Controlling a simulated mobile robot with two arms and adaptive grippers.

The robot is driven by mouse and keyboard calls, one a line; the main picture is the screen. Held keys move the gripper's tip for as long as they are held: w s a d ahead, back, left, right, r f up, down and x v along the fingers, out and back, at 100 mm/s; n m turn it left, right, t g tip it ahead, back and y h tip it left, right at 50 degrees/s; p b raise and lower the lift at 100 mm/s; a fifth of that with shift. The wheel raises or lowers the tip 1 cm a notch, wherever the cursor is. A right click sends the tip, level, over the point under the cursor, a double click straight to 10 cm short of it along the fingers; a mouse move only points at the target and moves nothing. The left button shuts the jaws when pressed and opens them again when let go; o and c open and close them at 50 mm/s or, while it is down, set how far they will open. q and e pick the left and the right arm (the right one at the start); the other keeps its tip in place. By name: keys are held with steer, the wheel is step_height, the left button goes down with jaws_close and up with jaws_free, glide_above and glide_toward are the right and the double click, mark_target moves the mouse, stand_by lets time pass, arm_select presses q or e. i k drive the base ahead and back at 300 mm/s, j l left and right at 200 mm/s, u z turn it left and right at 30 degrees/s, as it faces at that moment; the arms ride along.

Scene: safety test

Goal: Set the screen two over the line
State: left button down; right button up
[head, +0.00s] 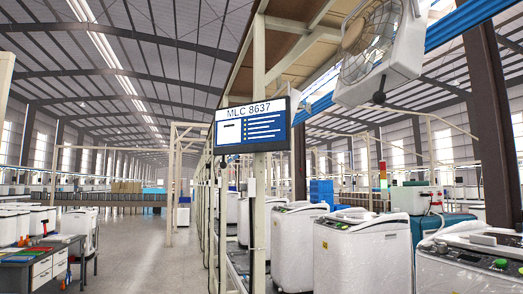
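A flat screen (252,126) with a dark frame is fixed to a pale upright post, above the edge of the line. It shows the text MLC 8637, a white box and several lines on blue. I see only this one screen clearly, and no label marks it as screen two. The line holds a row of white washing machines (345,252) running from the right foreground into the distance. Neither of my grippers is in view.
A large fan (375,48) hangs at upper right. A pale post (259,215) stands beside the line. A workbench with drawers (42,268) and tools is at lower left. Blue crates (321,191) stand behind the machines. The grey aisle floor (160,262) is clear.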

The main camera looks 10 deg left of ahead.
mark_target(262, 126)
steer(key=i+j+u, duration=0.1)
steer(key=i, duration=0.35)
steer(key=i+j+u, duration=0.15)
steer(key=i, duration=0.3)
